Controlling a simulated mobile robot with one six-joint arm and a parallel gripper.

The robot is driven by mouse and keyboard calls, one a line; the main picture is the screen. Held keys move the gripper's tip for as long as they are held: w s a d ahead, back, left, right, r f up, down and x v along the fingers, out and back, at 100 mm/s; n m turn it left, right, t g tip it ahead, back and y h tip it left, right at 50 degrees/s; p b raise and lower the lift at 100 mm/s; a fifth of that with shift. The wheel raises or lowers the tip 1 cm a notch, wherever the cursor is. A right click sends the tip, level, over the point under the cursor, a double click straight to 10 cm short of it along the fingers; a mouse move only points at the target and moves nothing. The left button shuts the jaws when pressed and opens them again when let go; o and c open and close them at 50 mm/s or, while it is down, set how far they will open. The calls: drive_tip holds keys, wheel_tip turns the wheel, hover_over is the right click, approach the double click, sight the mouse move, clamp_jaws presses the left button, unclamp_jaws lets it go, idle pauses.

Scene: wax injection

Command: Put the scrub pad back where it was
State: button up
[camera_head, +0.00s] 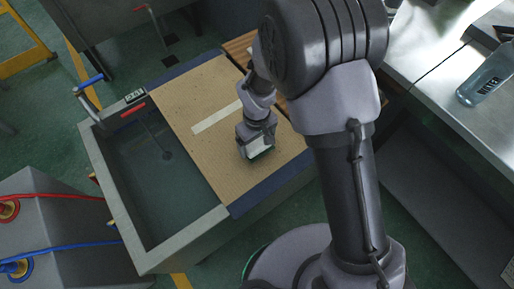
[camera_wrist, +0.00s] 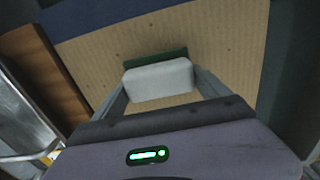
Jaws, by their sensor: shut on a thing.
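The scrub pad (camera_wrist: 158,80) is a white block with a dark green layer, held between the two fingers of my gripper (camera_wrist: 160,84) in the wrist view. In the head view my gripper (camera_head: 257,146) points down over the tan board (camera_head: 195,97), with the pad (camera_head: 258,152) showing white and green under it. My gripper is shut on the pad. I cannot tell whether the pad touches the board or hangs just above it. The pad is partly hidden by my gripper in the head view.
A sink basin (camera_head: 160,190) with a blue-handled tap lies left of the board. A white strip (camera_head: 217,117) lies on the board, left of my gripper. A wooden slatted piece (camera_head: 238,47) is behind. A bottle (camera_head: 484,82) stands on the right counter (camera_head: 428,40).

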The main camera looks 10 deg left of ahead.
wheel_tip(320, 180, down, 3)
drive_tip(key=shift+r+b, duration=0.1)
drive_tip(key=shift+b, duration=0.4)
drive_tip(key=shift+r, duration=0.15)
drive_tip(key=o, duration=1.1)
drive_tip(key=shift+o, duration=0.2)
